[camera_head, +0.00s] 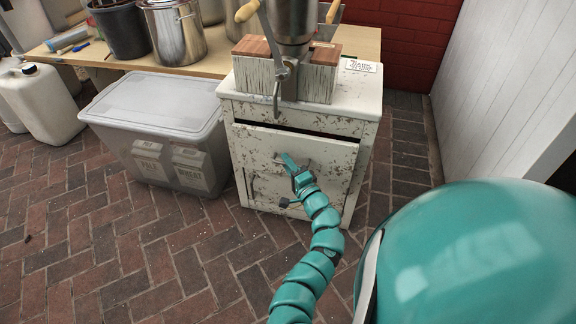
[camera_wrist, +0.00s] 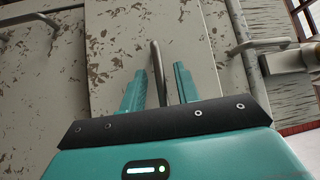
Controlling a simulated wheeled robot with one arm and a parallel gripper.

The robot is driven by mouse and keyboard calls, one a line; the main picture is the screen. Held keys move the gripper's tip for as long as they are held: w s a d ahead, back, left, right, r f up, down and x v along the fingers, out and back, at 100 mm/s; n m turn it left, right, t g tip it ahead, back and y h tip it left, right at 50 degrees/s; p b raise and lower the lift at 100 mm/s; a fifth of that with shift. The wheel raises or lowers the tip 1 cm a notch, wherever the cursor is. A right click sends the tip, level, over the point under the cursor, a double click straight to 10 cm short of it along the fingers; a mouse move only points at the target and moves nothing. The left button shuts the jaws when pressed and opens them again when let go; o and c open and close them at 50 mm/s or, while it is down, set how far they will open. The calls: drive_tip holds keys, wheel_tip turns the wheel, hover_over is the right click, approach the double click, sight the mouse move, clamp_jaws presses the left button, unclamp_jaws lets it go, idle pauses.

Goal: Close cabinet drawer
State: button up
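The white, paint-flaked cabinet (camera_head: 366,112) stands in the middle of the head view. Its drawer front (camera_head: 260,146) stands out from the body, with a dark gap above it, so the drawer is partly open. My teal gripper (camera_head: 296,170) is at the drawer front. In the wrist view my gripper (camera_wrist: 160,72) is open, with one finger on each side of a grey metal handle (camera_wrist: 157,62) on the drawer front (camera_wrist: 115,50). Gaps show between the handle and both fingers. Whether the fingertips touch the panel is unclear.
A grain mill (camera_head: 292,22) on a wooden block is on the cabinet top. A lidded grey bin (camera_head: 150,100) stands close at the cabinet's left. A wooden table (camera_head: 215,62) with pots is behind. A white wall (camera_head: 500,80) is at right. Brick floor (camera_head: 150,260) in front is clear.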

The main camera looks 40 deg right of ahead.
sight(293, 157)
drive_tip(key=shift+w, duration=0.1)
drive_tip(key=shift+c, duration=0.3)
clamp_jaws()
drive_tip(key=shift+w+d+b, duration=1.15)
drive_tip(key=shift+w+d, duration=0.05)
drive_tip(key=shift+d, duration=0.25)
drive_tip(key=shift+d+r, duration=0.15)
drive_tip(key=shift+o, duration=0.3)
unclamp_jaws()
drive_tip(key=shift+w, duration=0.1)
